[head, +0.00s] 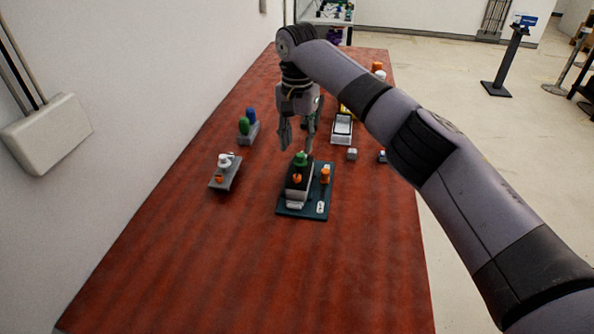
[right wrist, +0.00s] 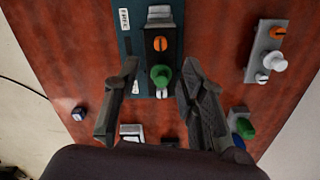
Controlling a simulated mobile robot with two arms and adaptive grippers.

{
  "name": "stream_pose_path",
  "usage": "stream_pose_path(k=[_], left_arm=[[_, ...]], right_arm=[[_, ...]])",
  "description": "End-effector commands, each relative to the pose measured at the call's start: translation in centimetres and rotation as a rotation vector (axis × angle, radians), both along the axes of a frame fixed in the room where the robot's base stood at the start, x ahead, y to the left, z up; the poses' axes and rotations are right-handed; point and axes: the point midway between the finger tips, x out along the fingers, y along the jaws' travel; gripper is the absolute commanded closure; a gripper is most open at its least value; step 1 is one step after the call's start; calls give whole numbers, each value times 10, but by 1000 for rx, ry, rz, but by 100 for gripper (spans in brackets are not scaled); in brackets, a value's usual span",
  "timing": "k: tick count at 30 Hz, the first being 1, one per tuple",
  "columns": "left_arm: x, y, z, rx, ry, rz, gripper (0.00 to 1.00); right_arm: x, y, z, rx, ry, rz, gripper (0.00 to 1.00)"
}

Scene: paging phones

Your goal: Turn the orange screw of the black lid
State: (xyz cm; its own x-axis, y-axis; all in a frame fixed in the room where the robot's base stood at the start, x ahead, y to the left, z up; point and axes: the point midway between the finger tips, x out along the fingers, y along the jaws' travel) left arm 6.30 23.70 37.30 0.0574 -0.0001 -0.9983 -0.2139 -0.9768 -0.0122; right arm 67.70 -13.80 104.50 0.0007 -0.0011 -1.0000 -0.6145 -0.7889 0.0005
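The black lid (head: 293,187) stands on a dark teal base plate (head: 284,208) in the middle of the table, with a green knob (head: 301,159) on top. In the right wrist view the lid (right wrist: 169,56), the orange screw (right wrist: 160,43) and the green knob (right wrist: 161,77) are all clear. My right gripper (head: 299,150) points down just behind the knob. In the wrist view its fingers (right wrist: 158,100) are spread apart with nothing between them, and the knob lies beyond the gap. My left gripper is not in view.
An orange peg (head: 325,175) stands on the plate's right side. A grey block (head: 226,174) with a white knob and orange screw is to the left. A block with green and blue pegs (head: 248,130) is farther back. The near table is clear; a wall runs along the left.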

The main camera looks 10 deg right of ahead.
Motion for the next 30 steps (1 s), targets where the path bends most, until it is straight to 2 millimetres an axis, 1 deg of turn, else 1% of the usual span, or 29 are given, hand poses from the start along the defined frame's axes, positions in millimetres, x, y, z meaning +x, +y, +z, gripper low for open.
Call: stream_pose_path(k=[1,4,10,12,15,19,27,30], left_arm=[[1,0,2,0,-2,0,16],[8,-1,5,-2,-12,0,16],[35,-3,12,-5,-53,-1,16],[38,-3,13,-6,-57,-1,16],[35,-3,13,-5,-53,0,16],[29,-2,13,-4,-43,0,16],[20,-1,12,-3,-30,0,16],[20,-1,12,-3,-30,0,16]], right_arm=[[-1,-1,-12,-2,4,-1,62],[-1,0,-34,0,3,0,62],[-1,-1,-72,0,3,-1,62],[-1,-1,-82,0,3,-1,62],[0,-1,-93,-2,1,-1,62],[0,0,-100,1,-1,0,62],[0,0,-102,1,-1,0,62],[0,0,-101,1,-1,0,68]])
